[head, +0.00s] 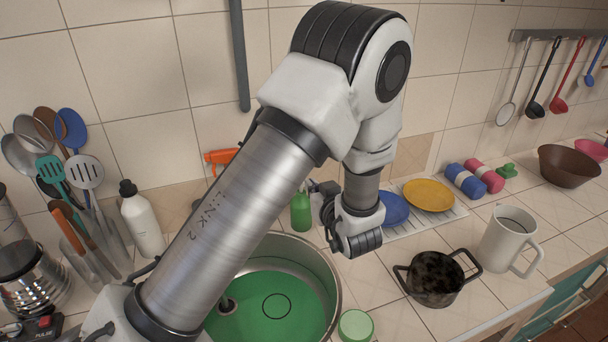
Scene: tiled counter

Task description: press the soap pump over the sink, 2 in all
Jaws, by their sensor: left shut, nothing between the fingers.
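A green bottle (300,213), which looks like the soap pump, stands behind the round sink (327,268) near its back rim. My left arm reaches over the sink from the left and bends down at the wrist. My left gripper (320,190) is shut and empty, beside the top of the green bottle, on its right. The bottle's pump head is small and partly hidden by the gripper, so I cannot tell whether they touch. The arm covers the left part of the sink. My right gripper is not in view.
A white bottle with a black cap (142,222) and a utensil holder stand left. To the right are a dish rack with a blue plate (393,209) and a yellow plate (428,195), a dark pot (436,279) and a white pitcher (506,240). An orange-red spray head (220,157) shows behind my arm.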

